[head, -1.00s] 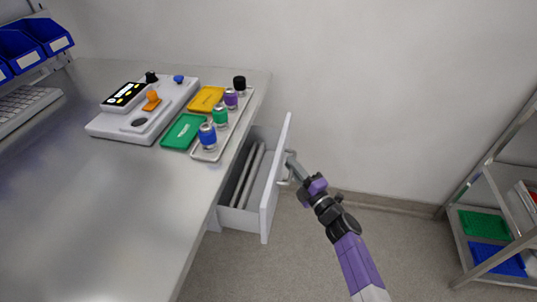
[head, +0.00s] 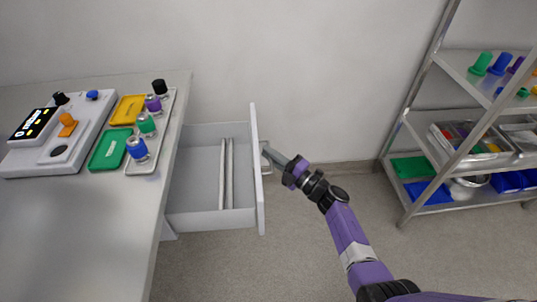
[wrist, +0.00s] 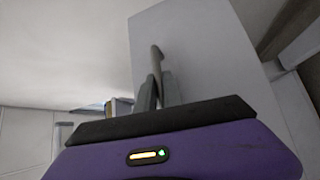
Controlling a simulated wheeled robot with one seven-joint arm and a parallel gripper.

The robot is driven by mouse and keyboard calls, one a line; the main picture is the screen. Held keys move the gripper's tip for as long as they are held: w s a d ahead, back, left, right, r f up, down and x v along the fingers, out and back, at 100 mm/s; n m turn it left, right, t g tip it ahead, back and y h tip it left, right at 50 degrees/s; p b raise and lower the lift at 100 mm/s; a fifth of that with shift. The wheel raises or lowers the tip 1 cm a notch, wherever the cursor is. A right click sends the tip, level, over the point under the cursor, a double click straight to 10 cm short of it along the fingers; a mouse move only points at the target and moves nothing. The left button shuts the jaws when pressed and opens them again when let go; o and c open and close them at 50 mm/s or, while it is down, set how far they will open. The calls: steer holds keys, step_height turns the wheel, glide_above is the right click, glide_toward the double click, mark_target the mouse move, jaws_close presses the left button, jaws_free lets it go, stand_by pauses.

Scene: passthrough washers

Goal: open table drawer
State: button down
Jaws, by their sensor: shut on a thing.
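The table drawer (head: 197,219) is pulled well out from the right side of the table (head: 90,235) in the head view. Two thin grey rods (head: 226,172) lie inside it. The drawer front (head: 258,190) faces right, and it fills much of the wrist view (wrist: 200,50). My gripper (head: 267,152) is at the outer face of the drawer front, shut on the drawer handle (head: 266,169). In the wrist view the fingers (wrist: 157,90) close around the handle bar (wrist: 156,56). Part of the handle is hidden by the fingers.
On the table stand a white device (head: 62,140), a tray (head: 150,160) with several capped vials, and green (head: 110,150) and yellow (head: 128,109) trays. A metal shelf rack (head: 440,165) with bins stands at the right. The floor between drawer and rack is free, apart from my arm.

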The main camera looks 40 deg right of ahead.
steer(key=c, duration=1.5)
jaws_free()
steer(key=shift+s+d+f, duration=0.2)
steer(key=shift+s, duration=1.05)
steer(key=shift+s+d+f, duration=0.2)
steer(key=shift+s, duration=1.1)
steer(key=shift+s+d+f, duration=0.2)
steer(key=shift+s, duration=1.05)
steer(key=s+d+r+m+t+h, duration=0.2)
steer(key=s+d+r+m+h, duration=0.15)
steer(key=r+m+h, duration=0.45)
steer(key=s+a+r+m+g+y, duration=0.1)
steer(key=s+a+r+m+g, duration=0.1)
steer(key=s+a, duration=0.6)
steer(key=s+a+r+m+g+y, duration=0.2)
steer(key=s+a+m, duration=0.2)
steer(key=s+a, duration=0.5)
steer(key=s+a+r+m+g+y, duration=0.2)
steer(key=s+a+m, duration=0.2)
steer(key=s+a, duration=0.4)
steer(key=shift+s+a+r+g, duration=0.1)
steer(key=shift+s+g, duration=0.05)
steer(key=shift+s, duration=1.1)
steer(key=shift+s+a+r+g, duration=0.1)
steer(key=shift+s+g, duration=0.05)
steer(key=shift+s, duration=1.05)
